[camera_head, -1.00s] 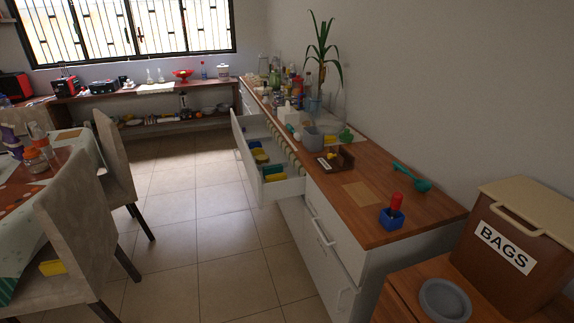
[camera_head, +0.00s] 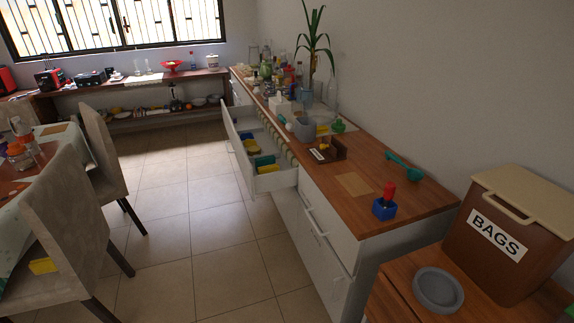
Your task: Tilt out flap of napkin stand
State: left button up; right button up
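A small brown wooden stand (camera_head: 337,148) with a pale label on its front sits on the wooden counter, right of the open drawer. It may be the napkin stand, but it is too small to tell how its flap stands. Neither of my grippers is in view.
An open white drawer (camera_head: 277,180) juts from the counter (camera_head: 405,200) over the floor. A blue holder with a red top (camera_head: 383,208), a green ladle (camera_head: 404,166) and a brown BAGS box (camera_head: 510,232) are nearby. Chairs (camera_head: 65,225) stand at left; the tiled floor (camera_head: 185,225) between is clear.

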aim_at(325, 145)
jog(key=u, duration=0.6)
jog(key=i, duration=3.2)
jog(key=z, duration=3.05)
jog(key=i, duration=0.5)
